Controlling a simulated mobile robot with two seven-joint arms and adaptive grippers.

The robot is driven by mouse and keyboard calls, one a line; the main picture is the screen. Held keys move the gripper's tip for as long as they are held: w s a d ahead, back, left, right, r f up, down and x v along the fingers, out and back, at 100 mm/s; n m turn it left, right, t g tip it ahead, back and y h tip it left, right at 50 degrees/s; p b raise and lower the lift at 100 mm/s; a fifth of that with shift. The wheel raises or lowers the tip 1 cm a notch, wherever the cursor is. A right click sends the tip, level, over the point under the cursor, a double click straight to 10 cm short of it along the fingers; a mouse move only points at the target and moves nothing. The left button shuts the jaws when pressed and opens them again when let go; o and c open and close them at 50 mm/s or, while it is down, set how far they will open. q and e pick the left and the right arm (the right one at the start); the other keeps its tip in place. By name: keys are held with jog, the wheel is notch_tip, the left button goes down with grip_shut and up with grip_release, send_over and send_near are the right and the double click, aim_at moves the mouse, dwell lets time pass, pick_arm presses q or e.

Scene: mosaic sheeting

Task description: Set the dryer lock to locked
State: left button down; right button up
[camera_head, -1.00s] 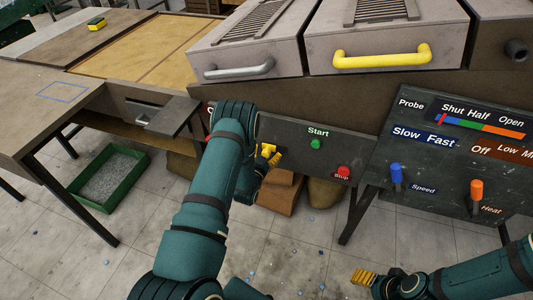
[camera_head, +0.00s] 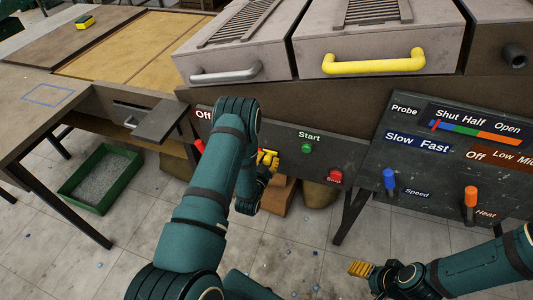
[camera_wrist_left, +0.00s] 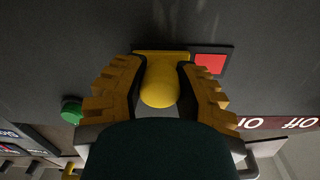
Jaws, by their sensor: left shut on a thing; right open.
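The dryer's dark control panel (camera_head: 330,152) is in the middle of the head view. A yellow knob (camera_wrist_left: 160,84) on a yellow base, apparently the lock, sits on it, left of the green Start button (camera_head: 307,148). My left gripper (camera_head: 267,165) is shut around the knob. The wrist view shows one finger on each side of it. A red square (camera_wrist_left: 210,63) lies right of the base in that view. My forearm hides part of the panel, and no lock label is readable. My right gripper (camera_head: 361,269) is open and empty at the lower right, away from the panel.
A red Stop button (camera_head: 336,176) is right of Start. A red handle (camera_head: 198,146) sits below the Off label at left. The right panel has blue (camera_head: 389,179) and orange (camera_head: 470,194) levers. A green tray (camera_head: 101,178) stands on the floor.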

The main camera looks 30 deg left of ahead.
pick_arm(q)
jog(key=shift+d, duration=0.2)
jog(key=c, duration=0.6)
grip_release()
jog(key=shift+d, duration=0.1)
jog(key=shift+s, duration=0.1)
jog(key=v, duration=1.1)
jog(key=shift+s, duration=0.4)
